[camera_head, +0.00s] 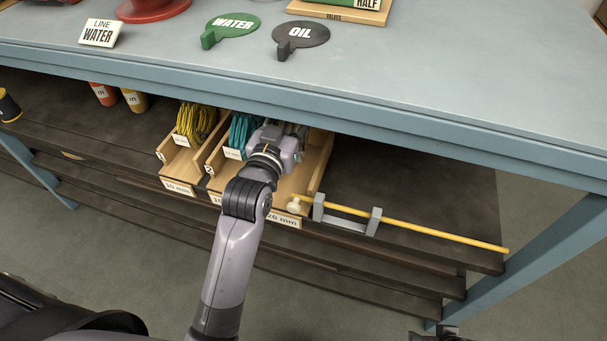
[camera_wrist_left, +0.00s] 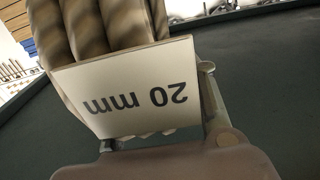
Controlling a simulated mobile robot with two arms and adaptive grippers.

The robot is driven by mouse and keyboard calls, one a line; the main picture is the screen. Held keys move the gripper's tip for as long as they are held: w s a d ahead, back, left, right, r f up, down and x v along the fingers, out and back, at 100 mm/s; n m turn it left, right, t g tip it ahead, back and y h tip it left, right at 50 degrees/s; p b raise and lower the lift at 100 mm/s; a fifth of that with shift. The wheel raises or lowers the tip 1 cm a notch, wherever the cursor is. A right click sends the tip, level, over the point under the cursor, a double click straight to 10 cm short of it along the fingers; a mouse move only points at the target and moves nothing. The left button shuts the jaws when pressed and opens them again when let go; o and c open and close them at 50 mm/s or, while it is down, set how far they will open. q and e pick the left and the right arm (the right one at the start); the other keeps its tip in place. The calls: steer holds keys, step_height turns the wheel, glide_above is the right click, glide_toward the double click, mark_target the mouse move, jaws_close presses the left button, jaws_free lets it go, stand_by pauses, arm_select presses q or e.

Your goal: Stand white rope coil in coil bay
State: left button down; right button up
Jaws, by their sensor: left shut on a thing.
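The white rope coil (camera_wrist_left: 100,22) shows in the left wrist view as thick beige-white strands with a tag (camera_wrist_left: 130,90) reading 20 mm, upside down. My left gripper (camera_head: 295,133) is shut on it. In the head view the gripper is over the right-hand wooden bay (camera_head: 322,160), labelled 20 mm (camera_head: 282,219), under the table top's edge. The gripper and table top hide most of the coil there. I cannot tell whether the coil touches the bay floor.
Bays to the left hold a yellow coil (camera_head: 196,122) and a teal coil (camera_head: 242,130). A yellow rod (camera_head: 430,233) lies on a grey holder (camera_head: 345,218) to the right. The blue-grey table top (camera_head: 400,75) overhangs the shelf. The shelf's right part (camera_head: 430,190) is clear.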

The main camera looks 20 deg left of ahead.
arm_select(q)
steer(key=w+f+b, duration=0.1)
steer(key=f, duration=0.1)
steer(key=w+f+b, duration=0.1)
steer(key=shift+w+f, duration=0.1)
steer(key=shift+f, duration=0.3)
step_height(320, 180, down, 3)
steer(key=shift+d+f+b, duration=0.1)
steer(key=shift+f+b, duration=0.1)
steer(key=shift+b, duration=0.45)
steer(key=shift+f, duration=0.95)
arm_select(e)
steer(key=w+r+t, duration=0.1)
steer(key=r, duration=0.1)
steer(key=w+a+r+t, duration=0.1)
steer(key=w+r, duration=0.1)
steer(key=shift+w+t+y, duration=0.2)
steer(key=shift+t+y, duration=0.1)
steer(key=shift+t, duration=0.1)
arm_select(q)
steer(key=shift+f, duration=0.1)
steer(key=c, duration=1)
jaws_free()
steer(key=shift+f, duration=0.1)
arm_select(e)
steer(key=shift+w+r, duration=0.1)
